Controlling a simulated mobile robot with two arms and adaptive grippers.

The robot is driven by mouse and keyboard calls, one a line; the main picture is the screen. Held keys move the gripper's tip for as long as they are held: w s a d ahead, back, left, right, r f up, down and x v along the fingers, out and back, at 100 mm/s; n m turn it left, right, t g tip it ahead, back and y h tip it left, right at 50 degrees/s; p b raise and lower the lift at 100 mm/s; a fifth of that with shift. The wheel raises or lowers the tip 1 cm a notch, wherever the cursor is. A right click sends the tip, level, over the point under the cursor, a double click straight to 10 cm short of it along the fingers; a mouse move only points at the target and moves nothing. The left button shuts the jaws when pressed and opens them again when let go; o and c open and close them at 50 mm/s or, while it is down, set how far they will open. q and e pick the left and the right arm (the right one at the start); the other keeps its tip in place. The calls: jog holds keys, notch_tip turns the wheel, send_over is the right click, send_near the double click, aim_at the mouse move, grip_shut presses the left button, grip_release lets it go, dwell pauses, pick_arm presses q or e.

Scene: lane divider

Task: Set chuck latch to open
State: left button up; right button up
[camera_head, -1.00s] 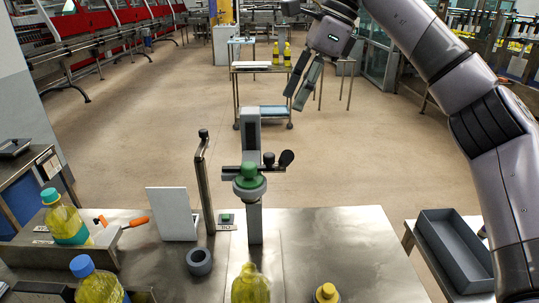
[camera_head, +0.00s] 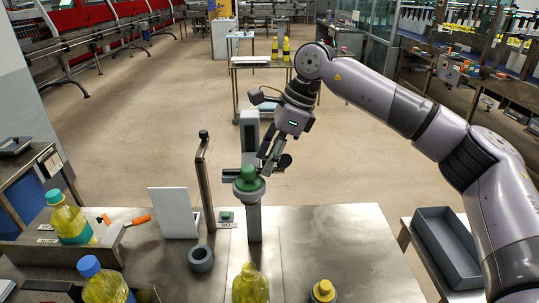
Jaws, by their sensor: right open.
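The capping stand (camera_head: 254,222) rises from the metal table. A green chuck (camera_head: 249,179) sits on its grey head, upright. A dark latch lever (camera_head: 285,161) sticks out to the right of the head and is partly hidden by my gripper. My right gripper (camera_head: 268,165) points down at the lever and the chuck's right side, with its fingers apart. I cannot tell whether it touches the lever. My left gripper is not in view.
A yellow bottle (camera_head: 250,286) and a yellow-capped one (camera_head: 323,291) stand at the table's front. A metal post (camera_head: 204,182), a white panel (camera_head: 174,212) and a dark ring (camera_head: 201,259) are left of the stand. A grey bin (camera_head: 447,246) is at right. The table's right part is clear.

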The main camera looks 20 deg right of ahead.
jog(key=shift+c, duration=0.3)
grip_shut()
dwell(0.6)
